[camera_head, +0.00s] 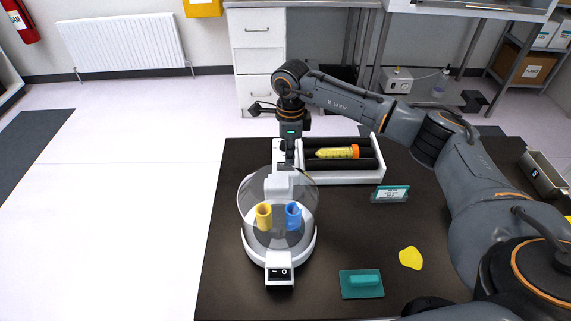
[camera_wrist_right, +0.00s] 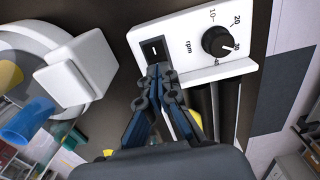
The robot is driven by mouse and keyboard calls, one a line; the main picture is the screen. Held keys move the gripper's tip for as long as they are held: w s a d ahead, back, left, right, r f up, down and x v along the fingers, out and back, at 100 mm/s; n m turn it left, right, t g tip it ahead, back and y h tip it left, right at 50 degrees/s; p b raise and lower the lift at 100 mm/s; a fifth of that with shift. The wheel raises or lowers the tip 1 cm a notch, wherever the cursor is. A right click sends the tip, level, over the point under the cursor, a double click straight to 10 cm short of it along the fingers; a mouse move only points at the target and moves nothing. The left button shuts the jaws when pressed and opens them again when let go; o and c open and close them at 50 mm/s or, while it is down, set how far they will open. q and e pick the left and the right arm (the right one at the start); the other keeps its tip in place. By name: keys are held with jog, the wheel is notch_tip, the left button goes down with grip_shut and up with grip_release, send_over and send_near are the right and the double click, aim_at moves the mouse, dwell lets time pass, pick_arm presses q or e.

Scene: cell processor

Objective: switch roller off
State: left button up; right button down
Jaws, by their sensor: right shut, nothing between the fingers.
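The roller (camera_head: 379,176) is a white-framed device with dark rollers at the back of the black table. A yellow-filled tube with an orange cap (camera_head: 337,153) lies on it. In the right wrist view, its white control panel (camera_wrist_right: 182,30) carries a small black rocker switch (camera_wrist_right: 153,47) and a black rpm knob (camera_wrist_right: 217,42). My right gripper (camera_head: 290,160) points down at the panel end of the roller. In the right wrist view its shut fingertips (camera_wrist_right: 159,72) are just below the switch; I cannot tell whether they touch it. My left gripper is not in view.
A white centrifuge with a clear bowl (camera_head: 278,247) stands close in front, holding a yellow tube (camera_head: 263,217) and a blue tube (camera_head: 294,216). A small sign (camera_head: 390,194), a teal block (camera_head: 361,284) and a yellow patch (camera_head: 411,258) are to the right.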

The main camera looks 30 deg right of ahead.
jog(key=shift+f+b, duration=0.35)
jog(key=shift+f, duration=0.15)
jog(key=shift+r+p, duration=2.15)
jog(key=shift+r, duration=1.4)
